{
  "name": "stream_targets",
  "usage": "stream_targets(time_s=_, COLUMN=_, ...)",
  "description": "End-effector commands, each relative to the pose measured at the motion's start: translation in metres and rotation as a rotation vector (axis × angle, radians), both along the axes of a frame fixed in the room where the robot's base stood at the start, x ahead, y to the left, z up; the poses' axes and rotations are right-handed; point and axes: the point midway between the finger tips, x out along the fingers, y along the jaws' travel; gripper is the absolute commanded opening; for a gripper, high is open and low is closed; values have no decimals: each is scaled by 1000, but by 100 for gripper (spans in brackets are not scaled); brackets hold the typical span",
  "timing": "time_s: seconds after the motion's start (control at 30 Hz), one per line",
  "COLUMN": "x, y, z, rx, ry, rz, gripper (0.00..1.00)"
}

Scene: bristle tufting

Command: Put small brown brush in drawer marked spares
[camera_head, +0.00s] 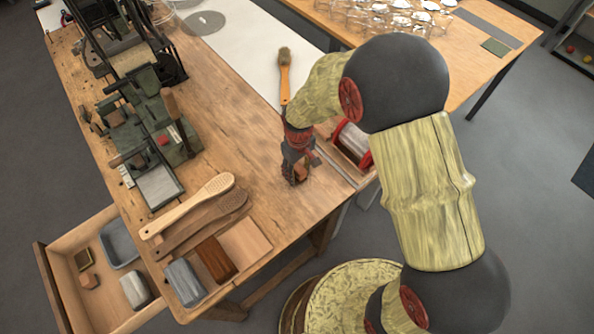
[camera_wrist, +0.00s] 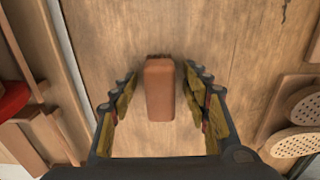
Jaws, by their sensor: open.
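In the head view my gripper (camera_head: 297,172) points down at the bench, and part of the brown block (camera_head: 301,173) shows beside the fingers. An open wooden drawer (camera_head: 103,310) sticks out at the lower left. No "spares" marking is readable on it.
Long-handled brushes (camera_head: 190,205), a dark brown block (camera_head: 214,259) and a grey-topped block (camera_head: 185,281) lie near the bench's front edge. The drawer holds a grey tray (camera_head: 118,243) and small blocks. A red-ended roller (camera_head: 352,143) is right of my gripper. Machinery (camera_head: 150,120) stands left.

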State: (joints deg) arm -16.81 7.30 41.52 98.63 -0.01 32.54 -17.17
Motion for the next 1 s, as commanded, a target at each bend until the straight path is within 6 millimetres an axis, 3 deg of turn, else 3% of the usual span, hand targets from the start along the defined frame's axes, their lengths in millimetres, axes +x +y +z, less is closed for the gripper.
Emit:
stream_targets(time_s=0.17, x=0, y=0, z=1, rx=0, ry=0, rz=0, gripper=42)
stream_targets(time_s=0.9, x=0, y=0, z=1, rx=0, ry=0, rz=0, gripper=0)
stream_targets(time_s=1.0, x=0, y=0, z=1, rx=0, ry=0, rz=0, gripper=0)
